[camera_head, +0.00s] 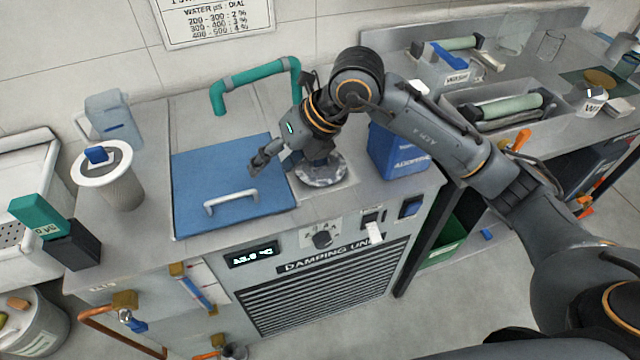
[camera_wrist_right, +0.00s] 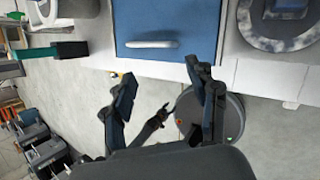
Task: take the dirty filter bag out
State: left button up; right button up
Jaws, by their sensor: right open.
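No filter bag can be made out for certain. A round grey lid or ring (camera_head: 320,172) with a dark blue part on it sits on the damping unit's top, right of the blue cover; it also shows at the upper right in the right wrist view (camera_wrist_right: 262,40). A pale mesh cylinder with a white rim (camera_head: 122,188) and a blue tab stands at the left of the top. My right gripper (camera_head: 258,165) is open and empty, above the right part of the blue cover (camera_head: 195,180), left of the round lid. My left gripper is not seen.
A blue box (camera_head: 398,152) stands close to the right of the round lid, partly behind my right arm. A green pipe (camera_head: 255,75) arches behind. A clear jug (camera_head: 113,118) stands at back left. A sink (camera_head: 470,105) lies farther right.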

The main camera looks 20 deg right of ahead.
jog(key=w+d+r+m+t+h, duration=0.1)
jog(key=w+d+h, duration=0.15)
jog(key=d, duration=0.35)
jog(key=w+d+m+h, duration=0.1)
jog(key=w+d+h, duration=0.1)
jog(key=d+h, duration=0.3)
jog(key=y+p, duration=0.1)
jog(key=y, duration=0.1)
send_over(325, 170)
jog(key=shift+h, duration=0.25)
jog(key=f, duration=0.6)
jog(key=shift+s+d+f, duration=0.1)
jog(key=shift+s+f, duration=0.1)
jog(key=shift+s, duration=0.2)
jog(key=shift+w+f, duration=0.2)
jog(key=shift+f, duration=0.3)
jog(key=shift+w+f+p, duration=0.15)
jog(key=shift+f+p, duration=0.1)
jog(key=shift+p, duration=0.05)
jog(key=x, duration=0.2)
jog(key=p+x, duration=0.1)
jog(key=shift+w+a+f, duration=0.2)
jog(key=shift+a+f, duration=0.1)
jog(key=shift+a, duration=0.05)
jog(key=shift+w+f, duration=0.2)
jog(key=shift+f, duration=0.2)
grip_shut()
